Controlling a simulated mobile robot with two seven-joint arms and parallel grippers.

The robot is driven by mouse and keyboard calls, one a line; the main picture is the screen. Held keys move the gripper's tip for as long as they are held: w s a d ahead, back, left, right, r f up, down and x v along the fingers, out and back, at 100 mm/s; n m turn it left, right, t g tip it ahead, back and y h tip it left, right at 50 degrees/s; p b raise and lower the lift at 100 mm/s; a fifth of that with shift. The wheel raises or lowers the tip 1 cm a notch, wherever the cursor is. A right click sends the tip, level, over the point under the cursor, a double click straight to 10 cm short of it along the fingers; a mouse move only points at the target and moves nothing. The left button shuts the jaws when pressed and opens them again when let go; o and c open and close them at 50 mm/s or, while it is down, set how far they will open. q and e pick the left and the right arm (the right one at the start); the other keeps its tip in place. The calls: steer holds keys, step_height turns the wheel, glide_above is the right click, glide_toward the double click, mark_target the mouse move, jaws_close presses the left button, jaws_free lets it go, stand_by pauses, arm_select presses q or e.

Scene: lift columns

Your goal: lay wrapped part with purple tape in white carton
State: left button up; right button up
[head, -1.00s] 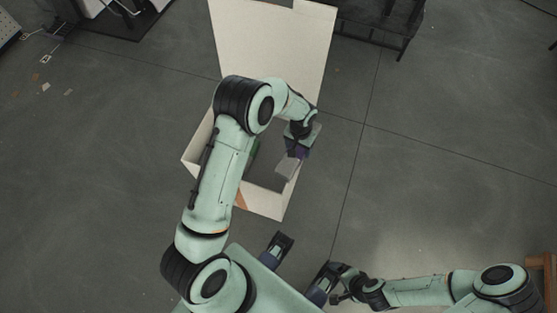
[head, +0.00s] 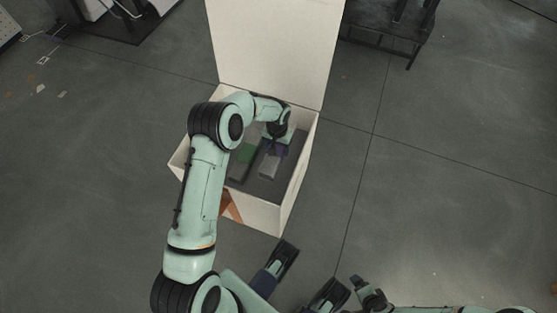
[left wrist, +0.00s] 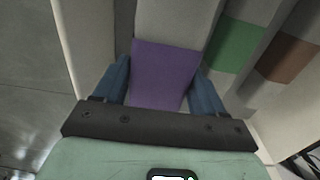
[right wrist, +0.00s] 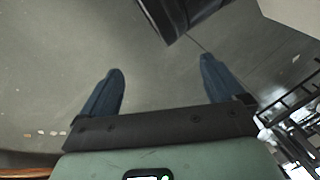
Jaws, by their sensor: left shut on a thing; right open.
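The white carton (head: 262,216) stands on the floor with its lid raised at the back. My left gripper (head: 276,152) reaches inside the carton. It is shut on the wrapped part with purple tape (head: 268,167). In the left wrist view, the purple tape (left wrist: 162,75) lies between the blue fingers (left wrist: 160,65) and the pale wrap extends beyond. Whether the part touches the carton's bottom cannot be told. My right gripper (right wrist: 161,65) is open and empty, outside the carton.
A part with green tape (head: 247,153) lies in the carton, left of the held part. A brown-taped part (left wrist: 287,57) shows beyond the green one in the left wrist view. A dark table (head: 385,28) stands at the back right. The floor to the right is clear.

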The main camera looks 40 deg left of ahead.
arm_select(q)
step_height(320, 180, down, 5)
steer(key=shift+r+b, duration=0.1)
steer(key=shift+b, duration=0.35)
step_height(320, 180, down, 4)
steer(key=shift+f+b, duration=0.1)
steer(key=shift+b, duration=0.4)
steer(key=shift+f, duration=0.25)
arm_select(e)
steer(key=shift+g, duration=0.5)
steer(key=s+f, duration=0.1)
steer(key=f, duration=0.1)
steer(key=s+d+f, duration=0.1)
steer(key=shift+s+f, duration=0.1)
steer(key=shift+f, duration=0.3)
steer(key=shift+s+f, duration=0.1)
arm_select(q)
steer(key=shift+f, duration=0.15)
steer(key=o, duration=1.6)
steer(key=shift+o, duration=0.2)
arm_select(e)
steer(key=shift+s+d, duration=0.1)
